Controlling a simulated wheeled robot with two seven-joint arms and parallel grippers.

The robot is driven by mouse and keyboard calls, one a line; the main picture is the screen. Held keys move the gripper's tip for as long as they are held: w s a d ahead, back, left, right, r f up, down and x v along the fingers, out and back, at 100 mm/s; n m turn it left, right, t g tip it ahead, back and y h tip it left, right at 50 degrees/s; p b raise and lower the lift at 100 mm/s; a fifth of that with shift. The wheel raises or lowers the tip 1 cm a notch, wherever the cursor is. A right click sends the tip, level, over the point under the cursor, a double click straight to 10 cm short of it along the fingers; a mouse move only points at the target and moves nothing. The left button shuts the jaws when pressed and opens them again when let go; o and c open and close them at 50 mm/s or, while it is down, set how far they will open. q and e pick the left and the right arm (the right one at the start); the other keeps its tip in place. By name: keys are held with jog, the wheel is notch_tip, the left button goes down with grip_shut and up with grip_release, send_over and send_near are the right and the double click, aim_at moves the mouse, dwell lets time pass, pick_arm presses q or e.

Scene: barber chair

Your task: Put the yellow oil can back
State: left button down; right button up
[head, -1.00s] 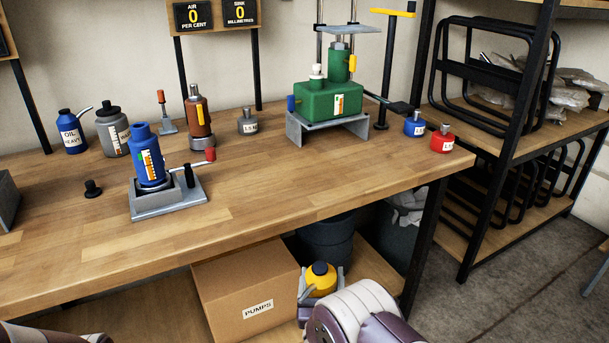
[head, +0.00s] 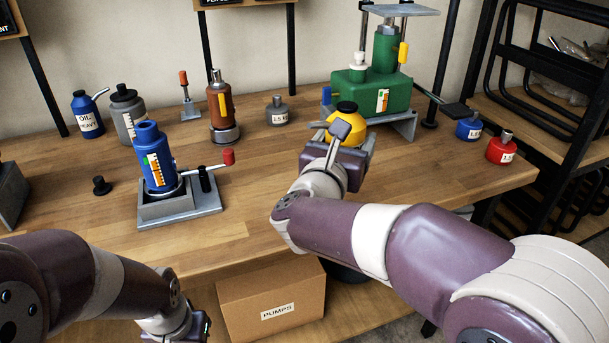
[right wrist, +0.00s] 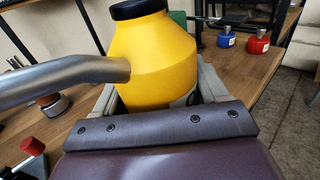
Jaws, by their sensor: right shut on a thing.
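The yellow oil can (head: 350,130) has a black cap and a grey spout. My right gripper (head: 345,150) is shut on it and holds it upright over the right part of the workbench, in front of the green pump. The can fills the middle of the right wrist view (right wrist: 155,60), with its spout pointing left. I cannot tell whether its base touches the wood. The blue oil can (head: 87,115) and the grey oil can (head: 128,118) stand at the bench's back left. My left gripper (head: 190,330) is low at the bottom edge; its fingers are not clearly seen.
The wooden workbench (head: 270,190) has bare room in its middle. A blue jack (head: 152,160), a brown jack (head: 222,110), a grey weight (head: 277,112) and the green pump (head: 372,92) stand on it. Blue (head: 469,127) and red (head: 500,149) weights sit at right.

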jog(key=w+a+f, duration=0.2)
jog(key=a+f, duration=0.1)
jog(key=w+a+f, duration=0.2)
jog(key=a+f, duration=0.1)
jog(key=f, duration=0.1)
jog(key=w+a+f, duration=0.2)
jog(key=w+f, duration=0.1)
jog(key=shift+a+f, duration=0.3)
jog(key=shift+a, duration=0.1)
jog(key=shift+s+f, duration=0.1)
jog(key=shift+f, duration=0.05)
jog(key=o, duration=1.5)
